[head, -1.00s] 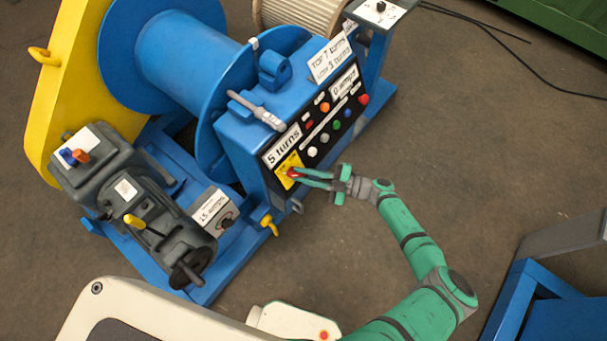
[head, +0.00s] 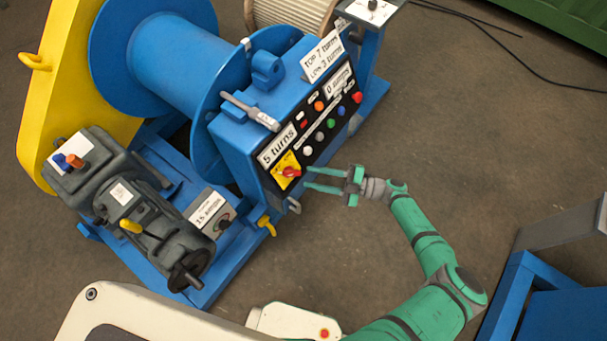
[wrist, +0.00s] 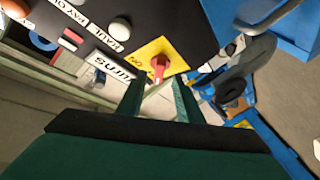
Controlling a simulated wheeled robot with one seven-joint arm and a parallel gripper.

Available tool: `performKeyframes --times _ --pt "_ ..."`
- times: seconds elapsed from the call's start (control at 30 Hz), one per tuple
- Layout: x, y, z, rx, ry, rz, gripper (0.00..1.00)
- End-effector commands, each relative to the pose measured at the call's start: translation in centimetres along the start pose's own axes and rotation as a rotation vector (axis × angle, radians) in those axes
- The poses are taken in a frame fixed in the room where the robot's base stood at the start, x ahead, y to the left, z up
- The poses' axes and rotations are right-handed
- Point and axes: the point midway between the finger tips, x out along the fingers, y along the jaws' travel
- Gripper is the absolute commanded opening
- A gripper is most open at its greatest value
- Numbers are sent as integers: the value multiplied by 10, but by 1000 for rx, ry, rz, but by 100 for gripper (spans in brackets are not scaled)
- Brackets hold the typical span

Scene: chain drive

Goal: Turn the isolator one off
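The isolator is a red rotary handle (head: 290,172) on a yellow plate (head: 283,162), at the lower left end of the black control panel, beside the "5 turns" label. In the wrist view the red handle (wrist: 159,67) stands on its yellow plate, just beyond my fingertips. My gripper (head: 308,179) is open, its two green fingers pointing at the isolator from the right and apart from it. In the wrist view the fingers (wrist: 157,84) are spread with nothing between them. The exact marking the handle points to is too small to read for certain.
Coloured buttons (head: 319,137) and white labels fill the panel above the isolator. A yellow-handled valve (head: 266,224) is lower left.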

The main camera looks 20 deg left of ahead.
Motion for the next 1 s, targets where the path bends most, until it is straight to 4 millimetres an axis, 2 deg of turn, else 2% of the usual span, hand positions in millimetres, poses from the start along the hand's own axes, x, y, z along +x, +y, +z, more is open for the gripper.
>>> performKeyframes --times 0.1,0.33,0.5,1.0 --pt "-23 0 1 0 -4 0 33" --pt "-48 0 0 0 -1 0 33" --pt "-54 0 0 0 -1 0 33" --pt "-53 0 0 0 -1 0 33"
